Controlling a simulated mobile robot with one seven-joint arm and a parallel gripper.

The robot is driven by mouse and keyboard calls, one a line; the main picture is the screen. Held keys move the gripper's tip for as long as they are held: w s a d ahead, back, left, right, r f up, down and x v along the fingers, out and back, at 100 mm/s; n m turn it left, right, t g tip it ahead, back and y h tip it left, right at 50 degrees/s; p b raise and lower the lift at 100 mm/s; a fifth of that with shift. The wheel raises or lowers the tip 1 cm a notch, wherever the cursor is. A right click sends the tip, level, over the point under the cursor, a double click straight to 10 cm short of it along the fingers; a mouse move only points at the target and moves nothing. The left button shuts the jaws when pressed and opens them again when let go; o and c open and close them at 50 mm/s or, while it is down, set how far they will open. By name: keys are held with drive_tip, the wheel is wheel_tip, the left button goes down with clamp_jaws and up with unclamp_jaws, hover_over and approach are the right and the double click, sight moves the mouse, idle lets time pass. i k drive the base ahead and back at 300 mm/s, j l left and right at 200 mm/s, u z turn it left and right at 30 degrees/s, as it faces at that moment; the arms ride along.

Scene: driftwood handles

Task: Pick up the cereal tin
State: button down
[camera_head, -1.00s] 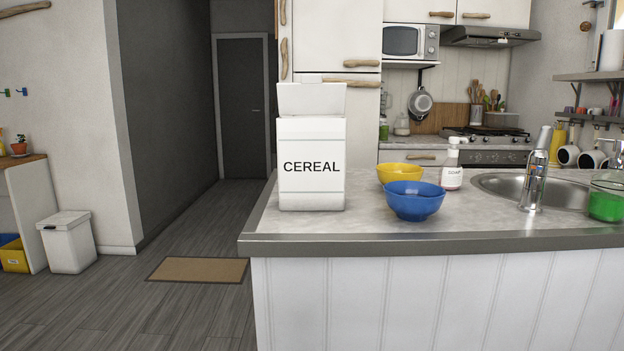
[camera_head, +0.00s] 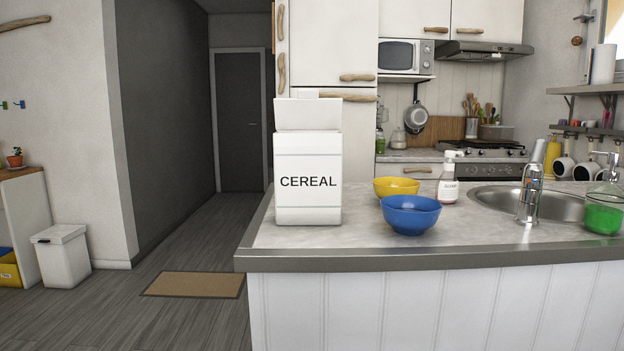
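The cereal tin (camera_head: 308,205) is a tall white box-shaped container with a raised top part and the word CEREAL in black. It stands upright on the near left part of the kitchen counter (camera_head: 350,237), close to the counter's left end. Nothing covers its front. My gripper is not in view.
A blue bowl (camera_head: 411,216) and a yellow bowl (camera_head: 396,186) stand to the tin's right. Farther right are a soap bottle (camera_head: 449,184), the tap (camera_head: 529,190), the sink and a green soap dispenser (camera_head: 603,212). Floor left of the counter has a brown mat (camera_head: 195,285) and a white bin (camera_head: 63,260).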

sight(308, 165)
drive_tip(key=i+j+z, duration=0.2)
drive_tip(key=i+j, duration=0.15)
drive_tip(key=i+j+z, duration=0.2)
drive_tip(key=i+j, duration=0.15)
drive_tip(key=j, duration=0.15)
drive_tip(key=i+j+z, duration=0.2)
drive_tip(key=j, duration=0.3)
drive_tip(key=i, duration=0.1)
